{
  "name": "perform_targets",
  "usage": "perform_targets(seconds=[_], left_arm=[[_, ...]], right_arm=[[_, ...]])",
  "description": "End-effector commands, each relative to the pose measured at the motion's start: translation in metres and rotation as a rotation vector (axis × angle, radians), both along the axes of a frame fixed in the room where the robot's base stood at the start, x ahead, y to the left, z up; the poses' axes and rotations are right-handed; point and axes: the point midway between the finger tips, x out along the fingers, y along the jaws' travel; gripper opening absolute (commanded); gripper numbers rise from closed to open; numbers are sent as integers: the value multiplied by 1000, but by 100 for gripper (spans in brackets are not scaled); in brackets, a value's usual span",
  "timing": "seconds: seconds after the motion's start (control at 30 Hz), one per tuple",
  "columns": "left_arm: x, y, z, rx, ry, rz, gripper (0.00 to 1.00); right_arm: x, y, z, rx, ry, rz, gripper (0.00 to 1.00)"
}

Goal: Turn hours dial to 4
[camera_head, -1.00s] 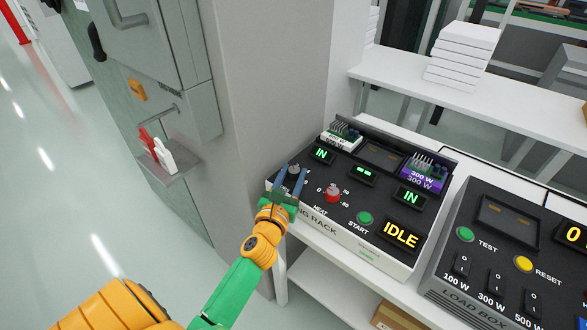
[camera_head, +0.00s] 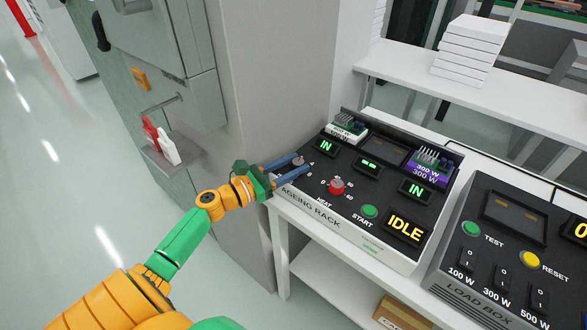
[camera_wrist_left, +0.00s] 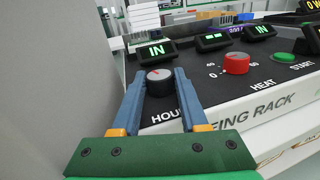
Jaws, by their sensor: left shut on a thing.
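The ageing rack (camera_head: 322,216) is a dark-topped panel with a white front on the white bench. The hours dial (camera_wrist_left: 159,82) is a dark knob with a grey top and a small red mark, at the rack's left corner. My left gripper (camera_head: 300,166) has its blue fingers on either side of the dial, shut on it. In the left wrist view my left gripper (camera_wrist_left: 158,78) also shows around the knob. The "HOURS" label is partly hidden by a finger, and I cannot read the dial's numbers. My right gripper is not in view.
The red heat knob (camera_head: 337,186) and green start button (camera_head: 369,211) are right of the dial. The display (camera_head: 405,228) reads IDLE. The load box (camera_head: 470,283) stands further right. A grey pillar (camera_head: 275,90) rises close behind and left of the rack.

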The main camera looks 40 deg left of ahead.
Motion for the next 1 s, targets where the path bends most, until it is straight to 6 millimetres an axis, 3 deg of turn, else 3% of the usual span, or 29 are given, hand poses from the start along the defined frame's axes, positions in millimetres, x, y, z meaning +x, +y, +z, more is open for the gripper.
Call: perform_targets(seconds=[0.5, 0.53, 0.63, 0.9, 1.0], left_arm=[[0, 0, 0, 1, 0, -18, 0], [0, 0, 0, 1, 0, -18, 48], [0, 0, 0, 1, 0, -18, 73], [0, 0, 0, 1, 0, -18, 73], [-11, 4, -2, -1, 1, -17, 73]], right_arm=[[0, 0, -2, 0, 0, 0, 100], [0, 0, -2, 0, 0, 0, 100], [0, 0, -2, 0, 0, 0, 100], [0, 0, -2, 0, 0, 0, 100], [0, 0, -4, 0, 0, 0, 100]])
